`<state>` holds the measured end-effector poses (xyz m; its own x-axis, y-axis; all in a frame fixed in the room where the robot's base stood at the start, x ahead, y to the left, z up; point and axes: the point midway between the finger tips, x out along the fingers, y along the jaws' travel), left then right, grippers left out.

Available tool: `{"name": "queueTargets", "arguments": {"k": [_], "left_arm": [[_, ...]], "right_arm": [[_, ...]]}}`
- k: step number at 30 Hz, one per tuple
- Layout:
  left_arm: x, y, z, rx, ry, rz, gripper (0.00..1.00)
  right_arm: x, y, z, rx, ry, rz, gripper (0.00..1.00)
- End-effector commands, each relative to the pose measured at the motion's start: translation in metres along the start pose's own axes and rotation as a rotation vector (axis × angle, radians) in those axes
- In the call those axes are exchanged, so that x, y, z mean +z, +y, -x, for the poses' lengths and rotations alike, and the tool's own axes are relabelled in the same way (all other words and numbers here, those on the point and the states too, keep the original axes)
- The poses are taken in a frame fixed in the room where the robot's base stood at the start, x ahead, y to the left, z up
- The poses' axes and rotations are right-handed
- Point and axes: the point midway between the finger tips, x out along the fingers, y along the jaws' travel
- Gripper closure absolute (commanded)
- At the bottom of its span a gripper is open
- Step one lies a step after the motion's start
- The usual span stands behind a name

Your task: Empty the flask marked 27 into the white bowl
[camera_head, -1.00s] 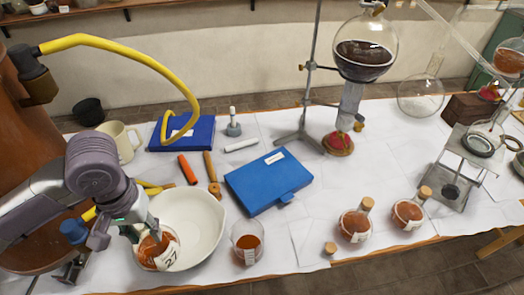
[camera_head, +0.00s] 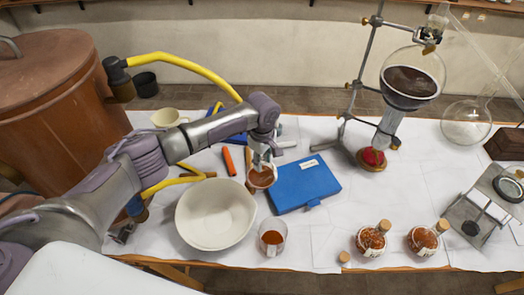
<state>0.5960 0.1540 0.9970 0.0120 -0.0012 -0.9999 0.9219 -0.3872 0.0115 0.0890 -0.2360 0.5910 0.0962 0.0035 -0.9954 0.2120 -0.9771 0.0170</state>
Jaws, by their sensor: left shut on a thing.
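The white bowl (camera_head: 215,213) stands on the cloth at the left of centre, and no contents show in it. My left gripper (camera_head: 262,162) is shut on a small round flask (camera_head: 261,179) with orange-brown contents. The flask is up and to the right of the bowl in the picture, close to the blue case. Its mark is not readable now; the flask in this gripper showed 27 in the earlier frame. My right gripper is not in view.
A glass beaker (camera_head: 272,238) with orange contents stands just right of the bowl. A blue case (camera_head: 303,184) lies behind it. Two corked flasks (camera_head: 371,240) (camera_head: 424,240) stand at the front right, with a loose cork (camera_head: 343,257) nearby. A tall glass apparatus (camera_head: 412,78) stands behind.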

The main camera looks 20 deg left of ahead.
Motion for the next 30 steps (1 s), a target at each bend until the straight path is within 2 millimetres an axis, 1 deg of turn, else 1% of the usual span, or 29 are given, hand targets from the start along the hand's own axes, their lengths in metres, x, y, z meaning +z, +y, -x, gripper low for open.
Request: {"name": "queueTargets", "arguments": {"k": [1,5,10,14,20,30], "left_arm": [[-0.002,0.003,0.002,0.000,0.000,0.029,1.00],[-0.006,0.007,-0.003,0.001,0.000,0.076,1.00],[-0.011,0.002,-0.005,0.033,-0.010,0.091,1.00],[-0.013,-0.008,-0.004,0.093,-0.033,0.089,1.00],[-0.019,-0.024,-0.009,0.219,-0.077,0.090,1.00],[-0.026,-0.051,-0.010,0.407,-0.144,0.089,1.00]], "right_arm": [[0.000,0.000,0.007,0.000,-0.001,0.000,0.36],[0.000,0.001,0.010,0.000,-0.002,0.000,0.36],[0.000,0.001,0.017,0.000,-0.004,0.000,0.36],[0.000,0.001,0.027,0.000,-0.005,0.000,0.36],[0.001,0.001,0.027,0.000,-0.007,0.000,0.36],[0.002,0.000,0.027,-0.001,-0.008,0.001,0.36]]}}
